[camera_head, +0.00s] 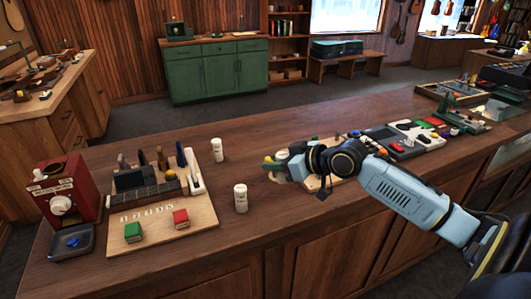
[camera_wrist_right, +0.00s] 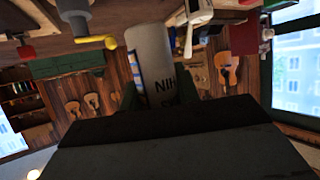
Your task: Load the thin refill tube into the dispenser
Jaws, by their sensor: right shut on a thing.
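The red dispenser (camera_head: 70,180) stands at the left end of the counter, with a round white knob on its front. My right gripper (camera_head: 270,168) is over the middle of the counter, well to the right of the dispenser. It is shut on a whitish tube, seen in the right wrist view (camera_wrist_right: 152,50) with dark lettering, between the green fingertips. In the head view the held tube is mostly hidden by the gripper. Two other white tubes stand upright on the counter, one farther back (camera_head: 217,149) and one nearer (camera_head: 240,198). My left gripper is not in view.
A dark tray (camera_head: 72,252) with blue pieces lies before the dispenser. More goods crowd the counter's right. Bare counter surrounds the standing tubes.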

